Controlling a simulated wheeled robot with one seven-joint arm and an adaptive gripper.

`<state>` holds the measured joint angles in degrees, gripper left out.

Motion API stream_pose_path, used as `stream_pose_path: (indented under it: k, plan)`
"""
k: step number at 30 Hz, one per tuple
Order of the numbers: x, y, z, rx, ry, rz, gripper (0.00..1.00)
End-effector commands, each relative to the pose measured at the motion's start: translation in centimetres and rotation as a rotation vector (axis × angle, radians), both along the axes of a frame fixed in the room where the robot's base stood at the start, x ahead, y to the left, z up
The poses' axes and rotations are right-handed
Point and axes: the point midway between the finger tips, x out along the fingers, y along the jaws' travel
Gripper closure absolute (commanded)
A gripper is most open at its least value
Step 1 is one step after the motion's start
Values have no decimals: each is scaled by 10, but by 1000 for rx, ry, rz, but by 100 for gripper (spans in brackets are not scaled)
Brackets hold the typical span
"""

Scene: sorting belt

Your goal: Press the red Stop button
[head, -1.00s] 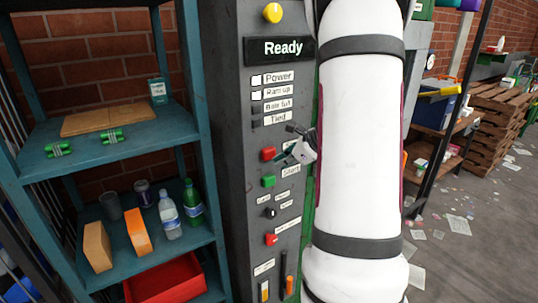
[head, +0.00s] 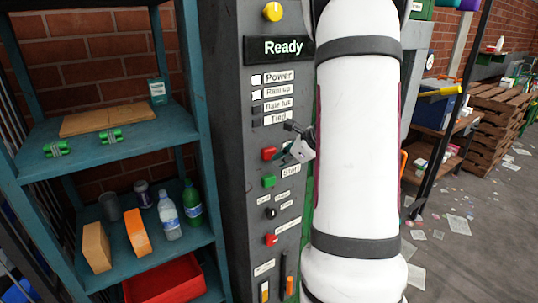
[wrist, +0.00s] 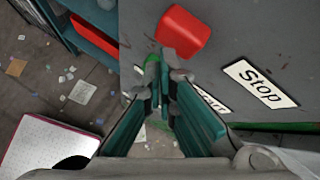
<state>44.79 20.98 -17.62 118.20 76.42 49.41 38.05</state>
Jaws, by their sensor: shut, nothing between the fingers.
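The red Stop button (head: 269,154) sticks out of the dark grey control panel, above the green Start button (head: 269,181). In the wrist view the red button (wrist: 184,30) is at the top centre, with its white "Stop" label (wrist: 260,83) to the right. My gripper (head: 281,157) is shut and empty, just right of the button in the head view and covering its label there. In the wrist view the fingertips (wrist: 165,72) are just below the button's lower edge. I cannot tell whether they touch it. The panel display (head: 283,48) reads "Ready".
Another red button (head: 271,240) and a black knob (head: 270,212) are lower on the panel. My white arm fills the space right of it. A teal shelf (head: 110,142) with bottles and boxes stands to the left.

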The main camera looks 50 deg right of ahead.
Motion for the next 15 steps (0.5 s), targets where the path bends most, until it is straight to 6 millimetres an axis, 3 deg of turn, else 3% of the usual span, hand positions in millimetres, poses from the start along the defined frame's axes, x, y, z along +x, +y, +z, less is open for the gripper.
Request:
stream_pose_path:
  k: [15]
  plan:
    - [5, -1, 0, -1, 0, 1, 100]
